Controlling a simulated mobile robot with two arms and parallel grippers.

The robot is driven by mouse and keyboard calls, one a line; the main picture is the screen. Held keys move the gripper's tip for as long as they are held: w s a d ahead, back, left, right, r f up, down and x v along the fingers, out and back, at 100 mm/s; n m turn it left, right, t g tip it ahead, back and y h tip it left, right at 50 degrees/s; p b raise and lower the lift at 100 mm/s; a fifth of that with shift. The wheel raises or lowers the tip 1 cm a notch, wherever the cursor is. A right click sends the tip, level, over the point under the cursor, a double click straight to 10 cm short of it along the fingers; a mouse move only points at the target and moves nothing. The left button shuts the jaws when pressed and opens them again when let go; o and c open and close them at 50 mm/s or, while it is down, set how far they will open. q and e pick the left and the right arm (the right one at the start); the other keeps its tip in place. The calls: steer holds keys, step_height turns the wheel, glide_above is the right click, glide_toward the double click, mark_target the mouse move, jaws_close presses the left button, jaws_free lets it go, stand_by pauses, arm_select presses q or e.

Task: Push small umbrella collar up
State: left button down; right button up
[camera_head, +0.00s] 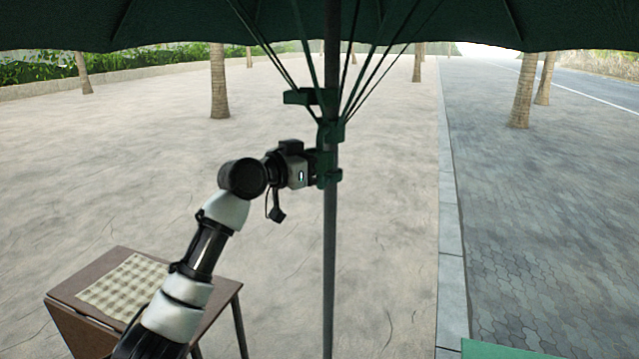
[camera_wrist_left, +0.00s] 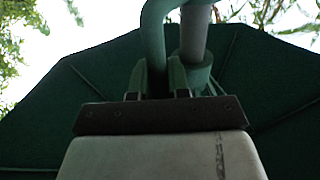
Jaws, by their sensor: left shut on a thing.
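The dark green umbrella canopy (camera_head: 450,32) spreads across the top of the head view, its thin struts meeting at a green collar (camera_head: 331,131) around the grey pole (camera_head: 329,250). My left gripper (camera_head: 318,168) is at the pole just below where the struts meet. In the left wrist view, the gripper (camera_wrist_left: 158,80) is shut on a curved green handle (camera_wrist_left: 153,38), beside the pole (camera_wrist_left: 195,35) and a green ring (camera_wrist_left: 199,74) around it. My right gripper does not show.
A small brown table (camera_head: 121,254) with a checked cloth (camera_head: 125,283) stands at lower left, behind my left arm. A green surface (camera_head: 495,350) shows at the bottom right. Palm trunks (camera_head: 219,82) stand farther off. The paving around the pole is clear.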

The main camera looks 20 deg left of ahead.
mark_target(320, 131)
arm_select(q)
step_height(320, 131, up, 12)
steer(key=p, duration=0.4)
steer(key=shift+f+p, duration=0.2)
steer(key=shift+p, duration=0.15)
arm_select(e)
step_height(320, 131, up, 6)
arm_select(q)
steer(key=shift+f, duration=0.2)
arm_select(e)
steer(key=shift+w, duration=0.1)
arm_select(q)
steer(key=c, duration=1.1)
jaws_free()
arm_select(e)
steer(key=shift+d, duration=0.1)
arm_select(q)
steer(key=b+v, duration=0.4)
steer(key=v, duration=0.7)
steer(key=shift+b, duration=0.4)
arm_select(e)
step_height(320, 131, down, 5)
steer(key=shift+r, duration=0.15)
arm_select(q)
steer(key=shift+w, duration=0.1)
